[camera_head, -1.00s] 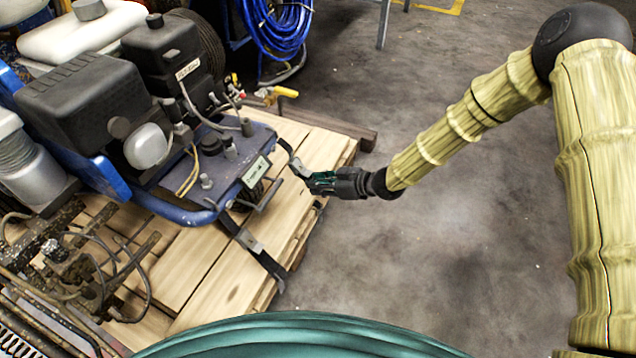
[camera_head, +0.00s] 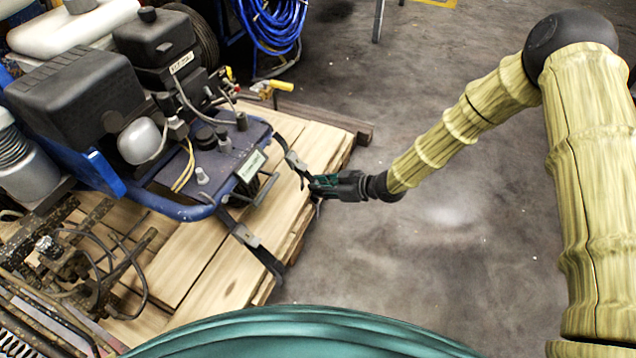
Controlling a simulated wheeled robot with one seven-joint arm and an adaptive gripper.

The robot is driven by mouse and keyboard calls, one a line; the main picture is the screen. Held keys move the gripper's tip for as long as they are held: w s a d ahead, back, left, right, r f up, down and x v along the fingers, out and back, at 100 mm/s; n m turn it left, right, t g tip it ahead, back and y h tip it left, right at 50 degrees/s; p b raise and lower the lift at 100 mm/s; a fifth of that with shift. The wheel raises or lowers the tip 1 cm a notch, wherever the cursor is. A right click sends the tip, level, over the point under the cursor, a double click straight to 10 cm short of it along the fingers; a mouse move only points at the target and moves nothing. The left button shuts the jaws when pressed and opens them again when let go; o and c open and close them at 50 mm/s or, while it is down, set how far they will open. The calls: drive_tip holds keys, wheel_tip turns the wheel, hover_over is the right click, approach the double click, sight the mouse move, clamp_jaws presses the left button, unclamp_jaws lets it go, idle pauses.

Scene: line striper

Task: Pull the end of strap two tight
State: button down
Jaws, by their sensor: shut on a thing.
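Two dark straps with metal buckles run from the blue line striper (camera_head: 165,205) over the wooden pallet (camera_head: 205,285). The farther strap (camera_head: 283,146) passes a buckle (camera_head: 296,161), and its end reaches my gripper (camera_head: 316,184) at the pallet's right edge. My gripper is shut on that strap's end; the fingers hide most of the held part. The nearer strap (camera_head: 268,260) passes a buckle (camera_head: 245,236) and hangs over the pallet's front right edge, apart from my gripper. I cannot tell from markings which strap is number two.
A blue coiled hose (camera_head: 272,28) hangs behind the striper. A yellow-handled valve (camera_head: 281,86) juts out above the pallet's back. A dark beam (camera_head: 345,125) sticks out at the pallet's far corner. The concrete floor (camera_head: 440,260) to the right is clear.

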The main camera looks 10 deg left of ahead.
drive_tip(key=shift+s+d+f+b, duration=0.15)
drive_tip(key=shift+d+f, duration=0.15)
drive_tip(key=shift+f, duration=0.3)
drive_tip(key=shift+w+d+f+b, duration=0.1)
drive_tip(key=shift+d+f, duration=0.25)
drive_tip(key=shift+f, duration=0.2)
drive_tip(key=shift+s+d+f+b, duration=0.15)
drive_tip(key=shift+d+f, duration=0.15)
drive_tip(key=shift+f, duration=0.3)
drive_tip(key=c, duration=1.2)
unclamp_jaws()
drive_tip(key=shift+w, duration=0.1)
drive_tip(key=shift+o, duration=0.3)
drive_tip(key=o, duration=0.3)
drive_tip(key=shift+a+r, duration=0.1)
drive_tip(key=shift+r, duration=0.1)
